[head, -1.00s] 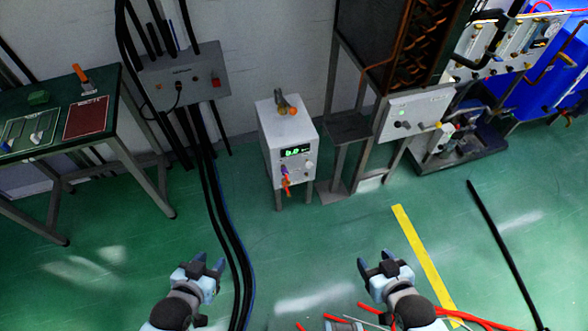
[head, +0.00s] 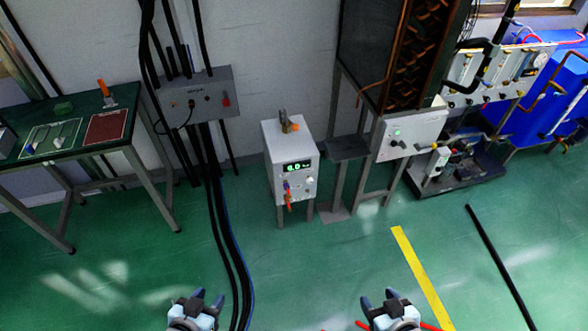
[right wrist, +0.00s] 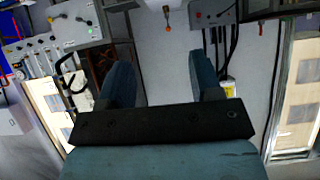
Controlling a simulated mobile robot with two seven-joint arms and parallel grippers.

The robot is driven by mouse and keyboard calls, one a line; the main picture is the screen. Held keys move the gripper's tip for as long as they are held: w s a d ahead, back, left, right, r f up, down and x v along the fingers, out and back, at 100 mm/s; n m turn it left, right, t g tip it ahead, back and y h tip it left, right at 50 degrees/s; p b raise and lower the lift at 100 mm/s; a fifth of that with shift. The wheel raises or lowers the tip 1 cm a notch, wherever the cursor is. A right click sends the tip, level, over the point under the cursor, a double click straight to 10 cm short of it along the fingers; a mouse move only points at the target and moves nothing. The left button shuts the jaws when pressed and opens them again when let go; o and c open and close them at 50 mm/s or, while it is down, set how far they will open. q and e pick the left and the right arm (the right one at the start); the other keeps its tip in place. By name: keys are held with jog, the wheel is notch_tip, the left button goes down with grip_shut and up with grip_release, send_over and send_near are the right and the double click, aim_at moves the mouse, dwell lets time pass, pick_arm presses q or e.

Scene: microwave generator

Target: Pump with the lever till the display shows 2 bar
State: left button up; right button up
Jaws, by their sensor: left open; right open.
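A white box-shaped unit (head: 284,158) on legs stands near the back wall in the head view. Its lit green display (head: 298,166) seems to read 0.0. An orange-red lever (head: 288,197) hangs at its lower front, with a purple part at its upper end. A brass and orange fitting (head: 288,124) sits on top. My left gripper (head: 210,299) is open and empty at the bottom of the head view. My right gripper (head: 378,300) is open and empty to its right. Both are well apart from the unit. The right wrist view shows the open fingers (right wrist: 165,85).
A green table (head: 70,135) stands at the left. Black cables (head: 222,230) run down to the floor left of the unit. A small stand (head: 346,150) and a machine frame are close on its right.

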jog(key=shift+s+f, duration=0.1)
jog(key=shift+s, duration=0.1)
grip_shut()
dwell(1.7)
